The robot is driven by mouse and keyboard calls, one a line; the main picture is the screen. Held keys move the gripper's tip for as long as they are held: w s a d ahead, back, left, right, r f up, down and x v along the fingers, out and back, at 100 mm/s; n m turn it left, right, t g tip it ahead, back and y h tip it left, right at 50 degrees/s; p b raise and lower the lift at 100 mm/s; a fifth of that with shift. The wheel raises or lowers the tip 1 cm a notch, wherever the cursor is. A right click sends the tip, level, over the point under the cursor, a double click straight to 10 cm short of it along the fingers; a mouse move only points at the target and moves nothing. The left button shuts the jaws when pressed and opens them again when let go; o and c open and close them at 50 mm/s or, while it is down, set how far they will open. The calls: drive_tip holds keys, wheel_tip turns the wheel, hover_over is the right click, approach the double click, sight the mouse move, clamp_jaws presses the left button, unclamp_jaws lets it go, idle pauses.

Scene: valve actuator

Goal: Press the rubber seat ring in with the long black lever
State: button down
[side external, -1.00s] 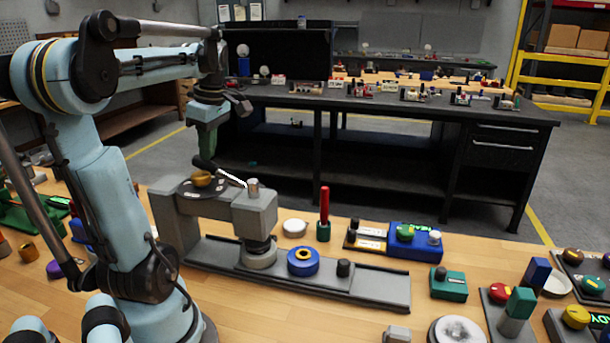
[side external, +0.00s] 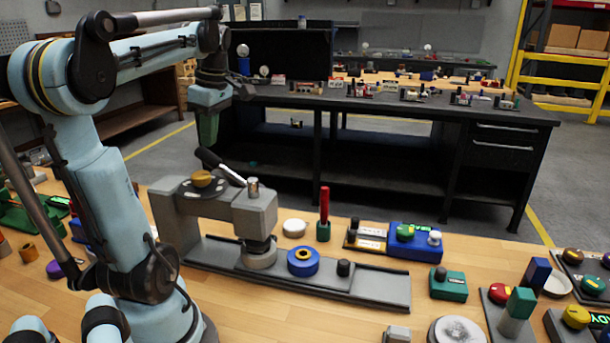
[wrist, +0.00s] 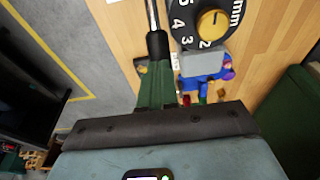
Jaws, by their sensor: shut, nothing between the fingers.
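The grey press (side external: 225,213) stands on a grey rail. Its long lever has a black grip (side external: 208,158) and a pale rod running down to the press head; the lever slants up to the left. In the wrist view the black grip (wrist: 157,45) lies just past the green fingertips. My gripper (side external: 208,146) is shut and empty, pointing down at the end of the grip; touching cannot be told. A pale grey round part (side external: 259,259) sits under the press ram. A blue round part with a yellow ring (side external: 303,262) sits on the rail. I cannot identify the rubber seat ring.
A numbered dial with a brass knob (side external: 202,179) tops the press, close to the lever. A red-handled tool (side external: 324,215), a white disc (side external: 294,228) and a blue box (side external: 415,240) stand behind the rail. Air above the rail's right end is clear.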

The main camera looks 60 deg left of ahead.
drive_tip(key=shift+r, duration=2.45)
drive_tip(key=w+d+f+m+t+y, duration=0.1)
drive_tip(key=w+d+f+m+t, duration=0.1)
drive_tip(key=w+d+f+m, duration=0.3)
drive_tip(key=w+d+f+m+t, duration=0.2)
drive_tip(key=w+d+m, duration=0.3)
drive_tip(key=d+m, duration=0.25)
drive_tip(key=d+f+m+t+h, duration=0.1)
drive_tip(key=d+f+m+t, duration=0.1)
drive_tip(key=d+f+m, duration=0.2)
drive_tip(key=w+d+f+m+t+h, duration=0.1)
drive_tip(key=d+f+m, duration=0.4)
drive_tip(key=d+m, duration=0.5)
drive_tip(key=shift+w+d+t+h, duration=0.3)
drive_tip(key=shift+d+t, duration=0.6)
drive_tip(key=shift+d, duration=0.2)
